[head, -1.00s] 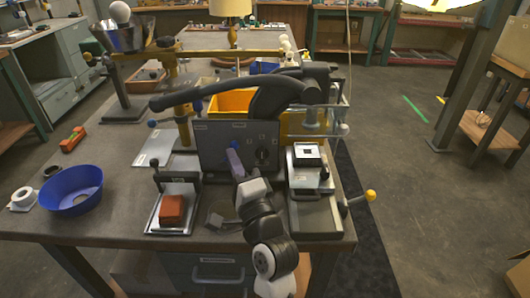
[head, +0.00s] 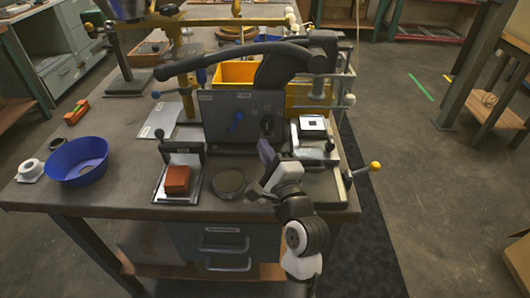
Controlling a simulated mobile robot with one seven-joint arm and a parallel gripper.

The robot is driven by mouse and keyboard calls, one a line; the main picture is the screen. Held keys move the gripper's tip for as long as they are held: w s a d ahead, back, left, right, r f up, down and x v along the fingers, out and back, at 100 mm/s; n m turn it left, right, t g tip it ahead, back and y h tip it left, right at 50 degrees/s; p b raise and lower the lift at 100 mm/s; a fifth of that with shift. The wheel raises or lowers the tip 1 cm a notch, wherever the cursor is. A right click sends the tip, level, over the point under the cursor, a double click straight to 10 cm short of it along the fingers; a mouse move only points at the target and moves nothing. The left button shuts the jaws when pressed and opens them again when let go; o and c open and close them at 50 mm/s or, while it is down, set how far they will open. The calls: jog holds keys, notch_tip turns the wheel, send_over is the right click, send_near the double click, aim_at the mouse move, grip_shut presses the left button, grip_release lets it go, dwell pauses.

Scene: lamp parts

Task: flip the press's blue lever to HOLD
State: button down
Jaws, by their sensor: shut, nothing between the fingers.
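The grey press panel (head: 215,133) stands upright near the front of the bench. My gripper (head: 266,152) is shut and empty, with purplish fingertips, in front of the panel's lower right. It is apart from the lever, to its right and below.
A black knob (head: 267,125) sits on the panel right of the lever. A long black handle (head: 225,52) arches above. A round dark disc (head: 230,183) and a stand with a red-brown block (head: 177,179) lie in front. A yellow-knobbed lever (head: 374,167) juts out right.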

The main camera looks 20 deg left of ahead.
aim_at(248, 115)
jog(key=shift+w+a+f+b, duration=0.1)
jog(key=shift+w+a+b, duration=0.2)
jog(key=shift+w+b, duration=0.1)
jog(key=x, duration=0.2)
jog(key=p+x, duration=0.1)
jog(key=x, duration=0.1)
jog(key=p+x, duration=0.1)
jog(key=x, duration=0.1)
jog(key=shift+r, duration=0.3)
jog(key=shift+w+a, duration=0.35)
jog(key=shift+w, duration=0.15)
